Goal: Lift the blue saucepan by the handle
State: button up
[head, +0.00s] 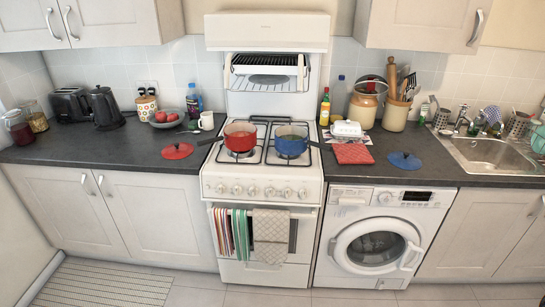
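The blue saucepan (291,142) stands upright on the right side of the white stove's hob (266,168). Its dark handle (316,144) points to the right, towards the counter. No lid shows on it. A red saucepan (239,138) stands just to its left on the hob, with its handle pointing left. My gripper is not in view.
A blue lid (405,160) and a red pad (353,154) lie on the right counter. A white butter dish (347,129) and bottles stand near the hob's right edge. A red lid (177,151) lies on the left counter. The floor before the stove is clear.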

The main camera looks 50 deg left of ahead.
aim_at(290, 148)
jog(key=u, duration=0.25)
jog(key=k, duration=0.1)
jog(key=u, duration=2.45)
jog(key=i, duration=0.55)
jog(key=u, duration=0.05)
